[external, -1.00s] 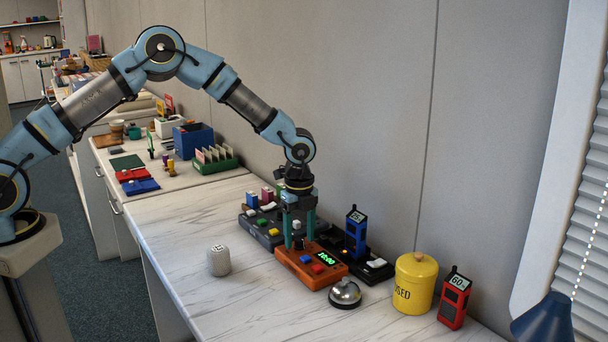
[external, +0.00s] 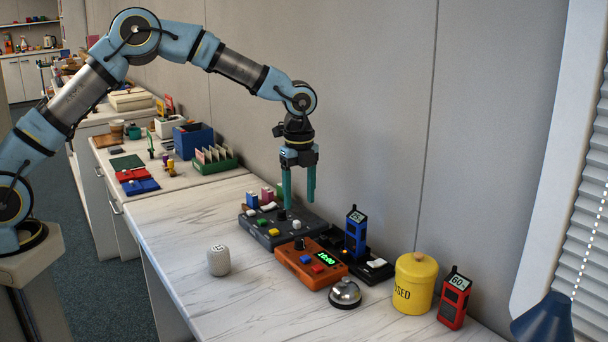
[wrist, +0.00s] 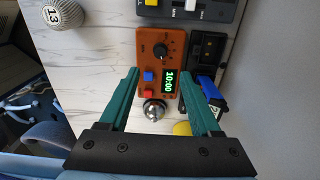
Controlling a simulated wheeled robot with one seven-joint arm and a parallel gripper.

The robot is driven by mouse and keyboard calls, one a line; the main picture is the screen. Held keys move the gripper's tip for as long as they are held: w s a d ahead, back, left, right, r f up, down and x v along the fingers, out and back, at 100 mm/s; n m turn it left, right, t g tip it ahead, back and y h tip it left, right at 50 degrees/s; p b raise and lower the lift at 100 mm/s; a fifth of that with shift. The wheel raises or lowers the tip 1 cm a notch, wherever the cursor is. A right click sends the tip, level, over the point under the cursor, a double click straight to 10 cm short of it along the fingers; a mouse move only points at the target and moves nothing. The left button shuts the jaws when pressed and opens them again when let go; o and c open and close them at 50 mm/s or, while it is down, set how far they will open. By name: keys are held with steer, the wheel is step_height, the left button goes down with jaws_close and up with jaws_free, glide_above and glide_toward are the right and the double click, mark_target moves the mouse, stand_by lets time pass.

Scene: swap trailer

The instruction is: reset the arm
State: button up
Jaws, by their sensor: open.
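My gripper (external: 299,198) hangs fingers-down above the counter. Its two teal fingers are apart with nothing between them, and their tips are clear of the things below. In the wrist view my gripper (wrist: 168,80) shows its fingers spread on both sides of an orange timer box (wrist: 153,58). In the external view the orange timer box (external: 300,268) sits on the counter below and a little in front of the fingers. It has a black knob, a blue and a red button, and a green display reading 10:00.
A dark control panel (external: 268,238) stands behind the timer, with a blue handheld device (external: 356,238) on a black base to its right. A silver bell (external: 345,293), a yellow canister (external: 413,285) and a red device (external: 454,300) stand at right. A white numbered cylinder (external: 218,260) stands left; the counter's front left is clear.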

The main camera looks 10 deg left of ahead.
stand_by(0.3)
steer(key=w+a+r+n, duration=0.15)
steer(key=a+n, duration=0.45)
steer(key=a, duration=0.6)
steer(key=w+a+n, duration=0.3)
steer(key=a+n, duration=0.2)
steer(key=a, duration=0.7)
steer(key=s+a+n, duration=0.3)
steer(key=a+n, duration=0.2)
steer(key=a, duration=0.3)
steer(key=s+a+n+t, duration=0.1)
steer(key=s+a+n, duration=0.2)
steer(key=a+n, duration=0.2)
steer(key=s+a+n, duration=0.4)
steer(key=a+n, duration=0.1)
steer(key=a, duration=0.6)
steer(key=shift+f+t, duration=0.3)
steer(key=shift+f, duration=0.05)
